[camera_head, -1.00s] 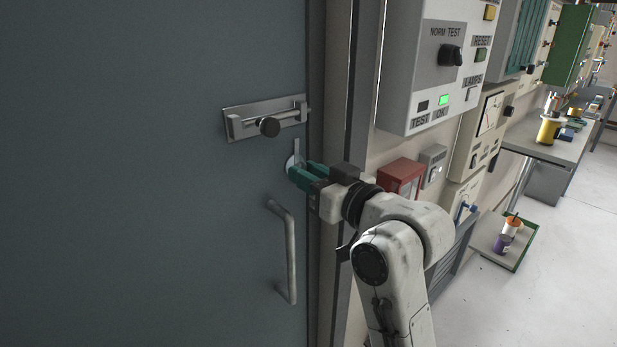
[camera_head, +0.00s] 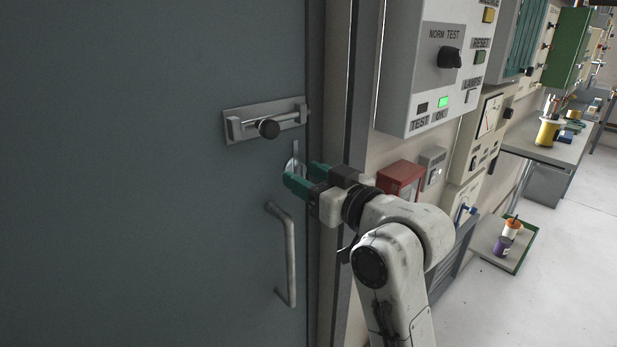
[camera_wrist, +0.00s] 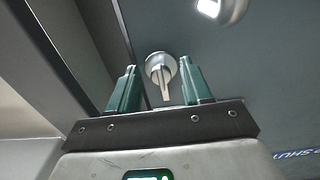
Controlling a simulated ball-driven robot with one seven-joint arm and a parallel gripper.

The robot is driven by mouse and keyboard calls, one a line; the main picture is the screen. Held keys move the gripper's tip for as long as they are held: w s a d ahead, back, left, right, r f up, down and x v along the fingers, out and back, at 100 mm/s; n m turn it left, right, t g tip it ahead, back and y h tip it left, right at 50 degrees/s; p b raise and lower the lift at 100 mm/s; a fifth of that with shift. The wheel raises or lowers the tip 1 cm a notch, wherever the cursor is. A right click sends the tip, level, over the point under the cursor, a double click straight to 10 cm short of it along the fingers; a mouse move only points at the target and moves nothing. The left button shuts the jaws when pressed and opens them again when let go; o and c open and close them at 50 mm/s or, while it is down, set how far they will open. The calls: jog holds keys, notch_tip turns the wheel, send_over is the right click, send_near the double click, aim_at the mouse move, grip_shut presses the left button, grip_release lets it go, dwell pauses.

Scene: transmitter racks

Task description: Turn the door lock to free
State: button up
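The door lock (camera_wrist: 159,73) is a round pale disc with a thumb-turn lever on the grey door (camera_head: 150,220). In the head view the lock (camera_head: 295,160) sits below the bolt and above the handle, partly hidden by my gripper. My gripper (camera_head: 300,175) has green fingers pointing at the door. In the wrist view my gripper (camera_wrist: 157,88) is open, one finger on each side of the lever, with visible gaps. The lever runs lengthwise between the fingers. I cannot tell whether the fingertips touch the door.
A sliding bolt (camera_head: 266,122) with a dark knob is above the lock. A vertical bar handle (camera_head: 284,255) is below it. The door frame (camera_head: 340,120) stands close on the right, with a grey control box (camera_head: 410,85) and a red box (camera_head: 401,178) beyond it.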

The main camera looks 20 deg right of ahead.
jog(key=b+v, duration=0.1)
jog(key=v, duration=0.9)
jog(key=shift+s+d+b, duration=0.15)
jog(key=shift+s+b, duration=0.15)
jog(key=shift+s, duration=0.1)
jog(key=s+d+f+m+g+h, duration=0.1)
jog(key=s+f+g+h, duration=0.2)
jog(key=f, duration=0.9)
jog(key=s+f+m+g, duration=0.2)
jog(key=s+f+g, duration=0.15)
jog(key=f, duration=0.85)
jog(key=s+d+f+m+g+h, duration=0.1)
jog(key=s+f+g, duration=0.8)
jog(key=s+f, duration=0.9)
jog(key=s+d+h, duration=0.1)
jog(key=s+d, duration=0.1)
jog(key=s, duration=0.1)
jog(key=shift+s+g+h, duration=0.35)
jog(key=shift+h, duration=0.05)
